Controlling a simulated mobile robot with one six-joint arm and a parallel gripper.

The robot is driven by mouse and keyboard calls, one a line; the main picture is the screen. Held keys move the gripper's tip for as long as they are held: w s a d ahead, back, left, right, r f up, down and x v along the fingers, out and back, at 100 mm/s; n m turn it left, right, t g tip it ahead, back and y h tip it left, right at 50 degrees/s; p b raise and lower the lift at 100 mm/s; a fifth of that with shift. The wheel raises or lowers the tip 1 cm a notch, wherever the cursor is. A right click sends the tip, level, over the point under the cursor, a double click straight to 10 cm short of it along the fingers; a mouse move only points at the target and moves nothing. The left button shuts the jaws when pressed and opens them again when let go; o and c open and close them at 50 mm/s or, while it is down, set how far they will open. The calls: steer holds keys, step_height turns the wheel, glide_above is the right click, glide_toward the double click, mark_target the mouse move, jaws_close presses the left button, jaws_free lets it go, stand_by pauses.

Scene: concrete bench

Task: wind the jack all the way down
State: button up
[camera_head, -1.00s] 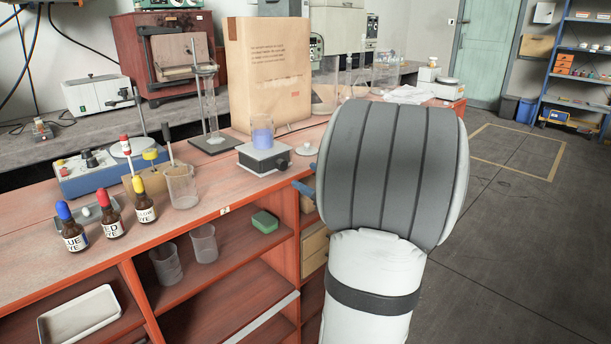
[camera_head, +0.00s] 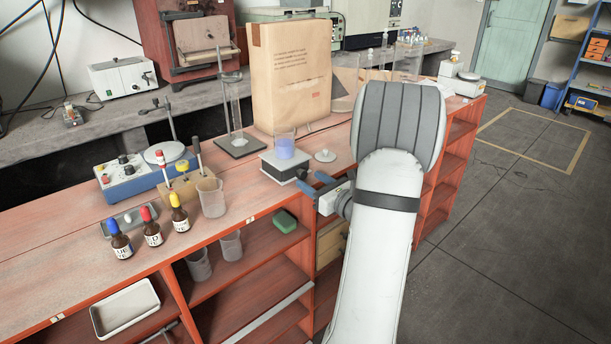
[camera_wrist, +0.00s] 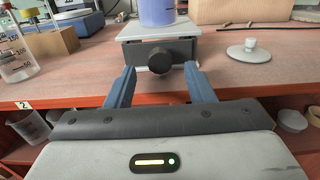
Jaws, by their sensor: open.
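The jack (camera_head: 283,168) is a low platform with a pale top and dark front, standing on the red-brown bench top. Its dark round knob (camera_wrist: 160,60) faces me in the wrist view. A glass beaker with blue liquid (camera_head: 285,147) stands on the jack; its lower part also shows in the wrist view (camera_wrist: 157,10). My gripper (camera_head: 316,182) is open, just in front of the jack at the bench's front edge. In the wrist view its two blue fingers (camera_wrist: 160,74) stand left and right of the knob.
A white knobbed lid (camera_head: 325,155) lies right of the jack. A large paper bag (camera_head: 290,80) and a retort stand (camera_head: 238,140) are behind. Dropper bottles (camera_head: 150,225) and a beaker (camera_head: 211,197) stand to the left. Open shelves lie below the bench top.

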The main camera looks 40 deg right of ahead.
mark_target(304, 176)
steer(key=shift+w+a, duration=0.15)
steer(key=shift+w, duration=1.55)
steer(key=shift+c, duration=0.2)
steer(key=c, duration=1)
steer(key=shift+o, duration=0.2)
steer(key=n+b, duration=0.1)
steer(key=b, duration=0.1)
steer(key=shift+f+b, duration=0.3)
steer(key=shift+b, duration=0.1)
steer(key=shift+r+n+b, duration=0.15)
steer(key=shift+n+b, duration=0.65)
steer(key=shift+b, duration=0.05)
steer(key=shift+r, duration=0.15)
steer(key=o, duration=1)
